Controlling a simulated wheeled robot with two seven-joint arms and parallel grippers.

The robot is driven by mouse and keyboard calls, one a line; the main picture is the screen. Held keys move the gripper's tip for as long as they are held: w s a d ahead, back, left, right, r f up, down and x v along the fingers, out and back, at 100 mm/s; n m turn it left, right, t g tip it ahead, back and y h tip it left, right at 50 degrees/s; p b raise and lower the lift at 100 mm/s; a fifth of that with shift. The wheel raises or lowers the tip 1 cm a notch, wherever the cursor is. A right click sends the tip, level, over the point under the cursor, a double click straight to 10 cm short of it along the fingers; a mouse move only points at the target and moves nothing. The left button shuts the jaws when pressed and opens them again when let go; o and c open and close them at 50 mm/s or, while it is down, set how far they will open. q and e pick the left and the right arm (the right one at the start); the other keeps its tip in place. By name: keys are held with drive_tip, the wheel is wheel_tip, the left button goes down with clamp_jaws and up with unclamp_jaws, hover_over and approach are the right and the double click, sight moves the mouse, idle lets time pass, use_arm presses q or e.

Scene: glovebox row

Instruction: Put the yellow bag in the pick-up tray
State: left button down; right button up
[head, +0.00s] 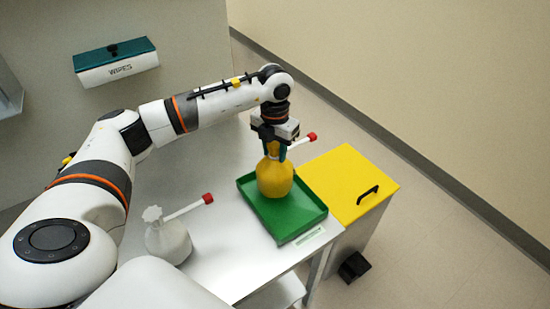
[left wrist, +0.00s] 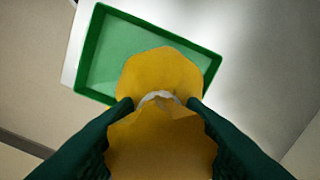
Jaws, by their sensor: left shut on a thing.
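The yellow bag (head: 275,179) has a gathered neck and a round body. My left gripper (head: 275,151) is shut on its neck from above. The bag hangs upright over the green pick-up tray (head: 301,224), within its outline in the head view. I cannot tell whether its bottom touches the tray floor. In the left wrist view the yellow bag (left wrist: 160,145) fills the space between the dark green fingers, with the green tray (left wrist: 107,60) beyond it. A white stick with a red end sticks out to the right by the bag's neck. My right gripper is not in view.
A white bag (head: 168,242) with a red-ended stick (head: 208,198) stands on the grey table (head: 228,262), left of the tray. A yellow-topped bin (head: 345,180) with a black handle stands right of the table. A wipes box (head: 117,66) hangs on the wall.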

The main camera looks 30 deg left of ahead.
sight(275, 159)
use_arm(q)
wheel_tip(275, 159, down, 3)
drive_tip(key=shift+f, duration=0.1)
drive_tip(key=shift+f, duration=0.15)
drive_tip(key=c, duration=0.9)
unclamp_jaws()
